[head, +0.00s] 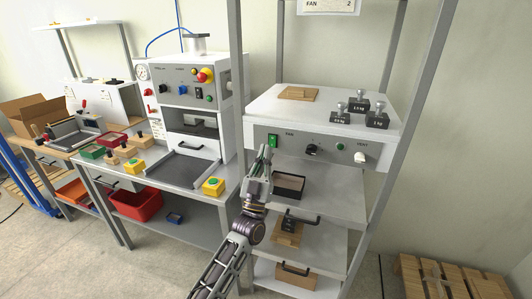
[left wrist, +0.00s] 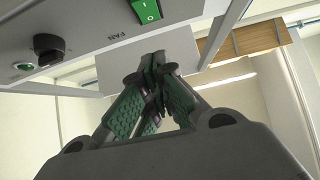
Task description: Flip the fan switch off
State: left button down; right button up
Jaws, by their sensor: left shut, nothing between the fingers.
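The green fan switch (head: 273,140) is a rocker on the left part of the grey front panel of the right-hand rack, beside the FAN label. In the left wrist view the switch (left wrist: 147,10) is at the top edge, with white marks on its green face. My left gripper (head: 265,152) is shut and empty, just below and left of the switch in the head view. In the left wrist view its closed fingertips (left wrist: 158,62) are apart from the switch in the picture. Whether they touch the panel cannot be told. My right gripper is not in view.
A black knob (head: 312,150), a green lamp (head: 340,146) and a white VENT switch (head: 360,157) share the panel. Weights (head: 377,117) and a wooden piece (head: 298,93) lie on top. Drawers are below. A machine (head: 190,85) stands left, and rack posts flank the panel.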

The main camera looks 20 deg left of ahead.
pick_arm(q)
jog(key=s+r+b+v, duration=0.1)
jog(key=v, duration=0.7)
jog(key=shift+s+f, duration=0.2)
jog(key=shift+s, duration=0.25)
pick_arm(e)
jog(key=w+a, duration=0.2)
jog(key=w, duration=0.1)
